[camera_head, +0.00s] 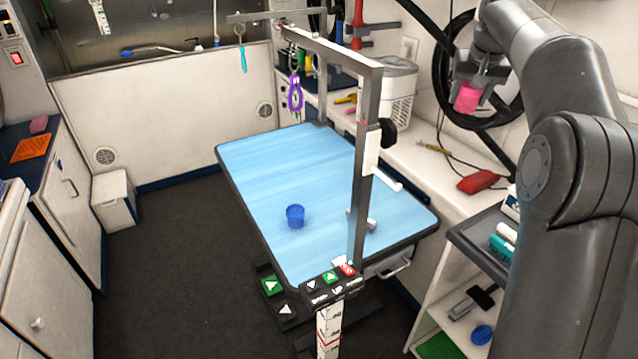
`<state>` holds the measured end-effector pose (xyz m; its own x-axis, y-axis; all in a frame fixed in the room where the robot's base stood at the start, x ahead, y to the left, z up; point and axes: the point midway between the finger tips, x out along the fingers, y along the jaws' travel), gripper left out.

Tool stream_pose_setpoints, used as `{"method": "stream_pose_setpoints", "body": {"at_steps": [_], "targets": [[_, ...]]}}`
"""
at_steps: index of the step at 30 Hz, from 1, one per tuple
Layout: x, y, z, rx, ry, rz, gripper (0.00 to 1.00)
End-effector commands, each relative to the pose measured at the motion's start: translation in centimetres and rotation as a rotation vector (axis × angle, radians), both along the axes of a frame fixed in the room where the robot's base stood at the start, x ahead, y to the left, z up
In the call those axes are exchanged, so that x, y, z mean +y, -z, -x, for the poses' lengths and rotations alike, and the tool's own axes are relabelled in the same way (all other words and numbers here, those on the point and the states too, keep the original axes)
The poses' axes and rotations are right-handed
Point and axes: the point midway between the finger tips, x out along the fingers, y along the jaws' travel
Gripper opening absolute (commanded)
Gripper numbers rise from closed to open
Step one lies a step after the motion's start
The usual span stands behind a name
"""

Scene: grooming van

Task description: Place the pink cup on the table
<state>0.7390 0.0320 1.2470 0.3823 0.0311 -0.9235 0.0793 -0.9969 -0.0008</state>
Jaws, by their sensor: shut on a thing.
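The pink cup (467,98) is held up high at the right, in front of the wall. My gripper (474,88) is shut on it, and the fingers hide part of its sides. The table (290,160) has a light blue top with a dark rim and stands in the middle of the view. The cup is apart from the table, up and to the right of it in the picture. A blue cup (295,216) stands on the table's near half.
A counter with a red pouch (478,181) lies to the right. Much of the blue tabletop is bare.

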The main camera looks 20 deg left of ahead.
Motion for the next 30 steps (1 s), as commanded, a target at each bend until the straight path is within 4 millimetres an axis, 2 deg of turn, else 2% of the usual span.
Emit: {"method": "stream_pose_setpoints", "body": {"at_steps": [1, 3, 9, 15, 18, 22, 29, 30], "targets": [[2.6, -1.5, 0.6, -0.005, -0.037, -0.001, 0.29], [5.8, -3.4, 1.7, -0.004, -0.082, -0.002, 0.29], [14.1, -8.8, 6.0, -0.004, -0.2, -0.003, 0.29], [20.2, -13.6, 11.1, -0.004, -0.294, -0.002, 0.29], [22.3, -15.5, 13.5, -0.002, -0.329, -0.002, 0.29], [25.4, -16.0, 15.5, 0.001, -0.383, -0.001, 0.29], [29.2, -16.8, 18.4, 0.0, -0.451, -0.002, 0.29], [29.5, -16.0, 18.0, 0.004, -0.454, 0.002, 0.29]]}}
